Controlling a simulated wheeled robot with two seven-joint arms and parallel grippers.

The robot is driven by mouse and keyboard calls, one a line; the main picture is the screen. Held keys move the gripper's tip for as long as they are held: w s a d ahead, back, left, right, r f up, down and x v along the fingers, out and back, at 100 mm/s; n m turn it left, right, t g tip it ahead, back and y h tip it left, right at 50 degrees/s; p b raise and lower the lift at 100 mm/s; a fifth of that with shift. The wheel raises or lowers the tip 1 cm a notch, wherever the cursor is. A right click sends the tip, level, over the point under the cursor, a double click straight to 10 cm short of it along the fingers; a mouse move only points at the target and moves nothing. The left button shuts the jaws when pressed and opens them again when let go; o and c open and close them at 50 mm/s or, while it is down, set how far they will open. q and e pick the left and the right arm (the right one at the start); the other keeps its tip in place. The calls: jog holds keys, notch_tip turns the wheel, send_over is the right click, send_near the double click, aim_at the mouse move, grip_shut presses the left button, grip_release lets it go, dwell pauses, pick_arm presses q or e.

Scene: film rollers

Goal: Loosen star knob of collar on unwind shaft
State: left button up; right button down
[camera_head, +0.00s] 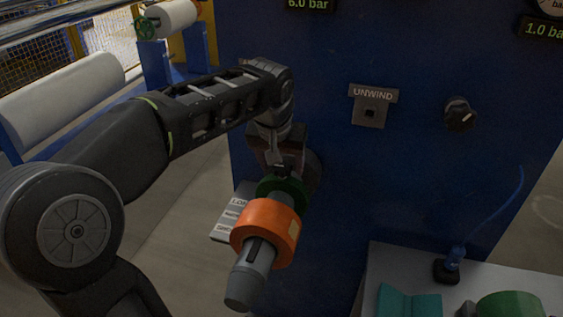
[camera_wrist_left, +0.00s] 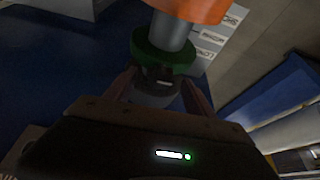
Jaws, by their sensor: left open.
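The grey unwind shaft (camera_head: 247,287) sticks out from the blue machine panel toward the camera. It carries an orange ring (camera_head: 262,228) and, behind it, a green collar (camera_head: 273,187). In the left wrist view the green collar (camera_wrist_left: 150,57) lies just beyond my fingers, with the orange ring (camera_wrist_left: 195,8) above it. My left gripper (camera_head: 285,160) is at the collar's panel side, fingers apart. In the left wrist view a dark rounded part (camera_wrist_left: 152,93) shows between the fingers; I cannot tell whether it is the star knob. Contact is unclear. My right gripper is out of view.
The blue panel (camera_head: 430,190) stands close behind the shaft, with an UNWIND plate (camera_head: 372,97) and a black rotary knob (camera_head: 460,114). A bench (camera_head: 390,262) at lower right holds teal and green parts. Floor left of the shaft is clear.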

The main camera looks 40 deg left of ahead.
pick_arm(q)
jog(key=shift+r, duration=0.15)
jog(key=v, duration=0.7)
jog(key=shift+s+r+b, duration=0.15)
jog(key=shift+r+b, duration=0.05)
jog(key=shift+b, duration=0.1)
